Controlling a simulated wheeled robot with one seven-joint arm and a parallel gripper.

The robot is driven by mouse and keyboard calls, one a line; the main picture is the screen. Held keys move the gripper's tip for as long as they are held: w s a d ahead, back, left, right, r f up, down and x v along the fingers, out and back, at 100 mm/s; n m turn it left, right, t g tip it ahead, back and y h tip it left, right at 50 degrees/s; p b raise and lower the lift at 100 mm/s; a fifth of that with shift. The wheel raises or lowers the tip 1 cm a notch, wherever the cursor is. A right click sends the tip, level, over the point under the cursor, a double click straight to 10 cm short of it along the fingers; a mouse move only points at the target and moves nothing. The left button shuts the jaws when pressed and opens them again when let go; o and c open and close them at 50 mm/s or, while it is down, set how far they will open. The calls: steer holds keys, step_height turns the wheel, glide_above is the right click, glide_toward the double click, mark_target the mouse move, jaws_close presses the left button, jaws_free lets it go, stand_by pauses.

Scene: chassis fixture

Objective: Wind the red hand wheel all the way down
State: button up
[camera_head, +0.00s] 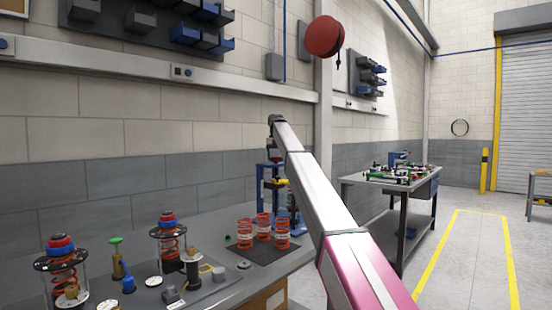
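Two spring fixtures stand on the bench at the lower left, each with a red spring inside and a stacked red and blue top. The near one has a red and blue top (60,245); the far one has a similar red and blue top (167,219). Which of these red parts is the hand wheel, I cannot tell for sure. My arm crosses the middle of the picture, reaching up to a dark joint above the back of the bench. My gripper cannot be made out, and the arm is well apart from both tops.
Three loose orange-red springs (245,234) stand on a dark mat. A blue stand (268,175) is at the bench's back. A red reel (323,37) hangs above. Another workbench (396,178) stands right; floor beyond is open.

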steer(key=shift+m, duration=0.4)
steer(key=m, duration=1.1)
steer(key=shift+a+m, duration=0.1)
steer(key=shift+m, duration=0.3)
steer(key=m, duration=1.2)
steer(key=shift+w+r, duration=0.1)
steer(key=o, duration=0.9)
